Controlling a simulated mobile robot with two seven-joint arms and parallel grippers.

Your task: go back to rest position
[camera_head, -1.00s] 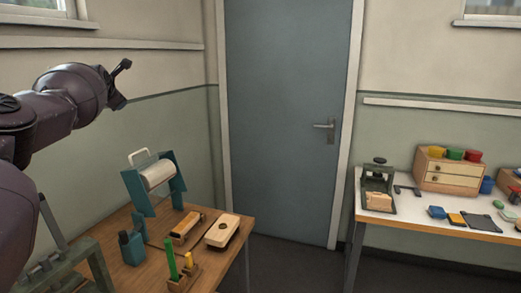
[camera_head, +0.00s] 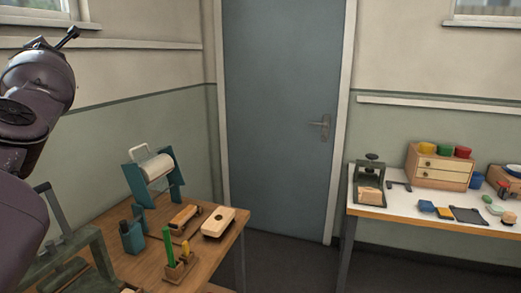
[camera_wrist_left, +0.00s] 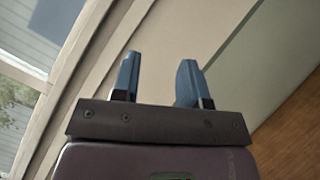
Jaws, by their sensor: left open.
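My left arm comes in from the left edge of the head view, raised above the wooden table, with my left gripper (camera_head: 70,38) near the window at the upper left. In the left wrist view the left gripper (camera_wrist_left: 158,82) shows two blue fingers set apart, with nothing between them. Behind them are the wall, the window frame and a strip of wooden surface. My right gripper is in neither view.
The wooden table (camera_head: 216,252) at the lower left bears a roll holder (camera_head: 153,176), a wooden block (camera_head: 218,222) and pens in a holder. A white table (camera_head: 392,210) stands at the right with drawers (camera_head: 440,168). Bare floor lies before the door (camera_head: 275,120).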

